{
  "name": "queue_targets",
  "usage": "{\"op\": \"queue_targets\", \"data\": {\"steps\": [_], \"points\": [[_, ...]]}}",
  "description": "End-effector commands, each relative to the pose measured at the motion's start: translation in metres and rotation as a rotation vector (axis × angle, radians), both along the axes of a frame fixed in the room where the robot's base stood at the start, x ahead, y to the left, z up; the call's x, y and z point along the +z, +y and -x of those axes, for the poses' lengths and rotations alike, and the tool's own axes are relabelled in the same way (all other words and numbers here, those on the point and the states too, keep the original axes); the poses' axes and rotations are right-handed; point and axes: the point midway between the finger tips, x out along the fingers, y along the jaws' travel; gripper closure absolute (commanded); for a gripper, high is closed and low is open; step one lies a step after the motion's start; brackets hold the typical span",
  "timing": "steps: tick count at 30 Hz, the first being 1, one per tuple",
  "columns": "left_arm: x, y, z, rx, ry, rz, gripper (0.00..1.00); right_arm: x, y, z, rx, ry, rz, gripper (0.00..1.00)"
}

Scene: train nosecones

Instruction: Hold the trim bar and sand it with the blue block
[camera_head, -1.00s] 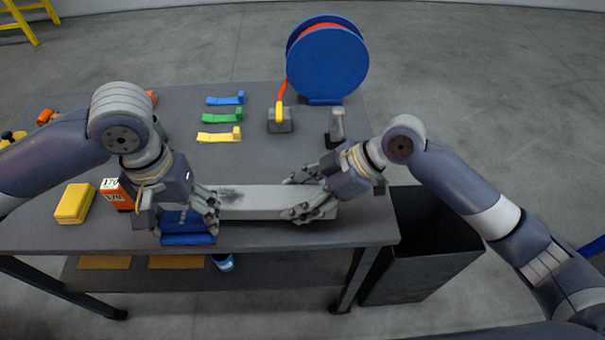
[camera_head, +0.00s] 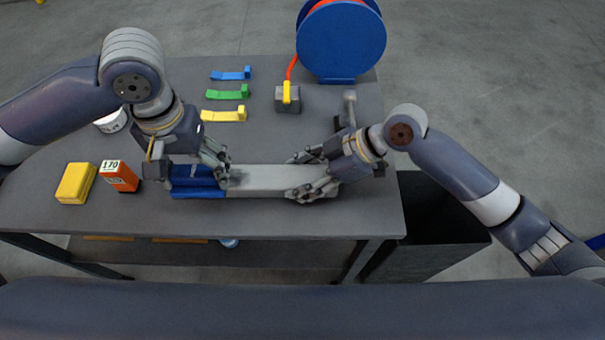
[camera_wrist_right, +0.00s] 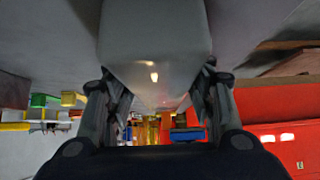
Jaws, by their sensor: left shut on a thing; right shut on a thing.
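The pale grey trim bar (camera_head: 268,179) lies lengthwise near the table's front edge. My right gripper (camera_head: 307,175) is shut on its right part, with fingers on both sides. In the right wrist view the bar (camera_wrist_right: 155,45) runs between the two fingers of the right gripper (camera_wrist_right: 158,110). The blue block (camera_head: 198,190) is at the bar's left end, under my left gripper (camera_head: 218,165). My left gripper is shut on it; the fingers and wrist hide part of the block, and its exact contact with the bar is unclear.
A yellow block (camera_head: 76,183) and an orange labelled box (camera_head: 120,176) stand left. Blue (camera_head: 231,74), green (camera_head: 229,92) and yellow (camera_head: 224,115) strips lie behind. A blue reel (camera_head: 340,40) stands at the back right. A dark bin (camera_head: 430,225) is beside the table.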

Motion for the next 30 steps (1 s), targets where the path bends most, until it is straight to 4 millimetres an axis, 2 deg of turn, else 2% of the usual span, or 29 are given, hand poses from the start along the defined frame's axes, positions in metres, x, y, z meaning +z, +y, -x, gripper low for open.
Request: {"op": "queue_targets", "data": {"steps": [26, 27, 30], "points": [[-0.0009, 0.0, -0.0002, 0.0, -0.001, 0.0, 0.44, -0.0015, 0.0004, -0.0002, -0.001, -0.001, -0.002, 0.84], [-0.001, 0.0, -0.0002, 0.0, -0.001, 0.0, 0.44, -0.0025, -0.0001, 0.0, -0.001, 0.001, 0.0, 0.44], [-0.001, 0.0, -0.0002, 0.0, -0.001, 0.0, 0.44, -0.0025, -0.0001, 0.0, -0.001, 0.001, 0.0, 0.22]]}}
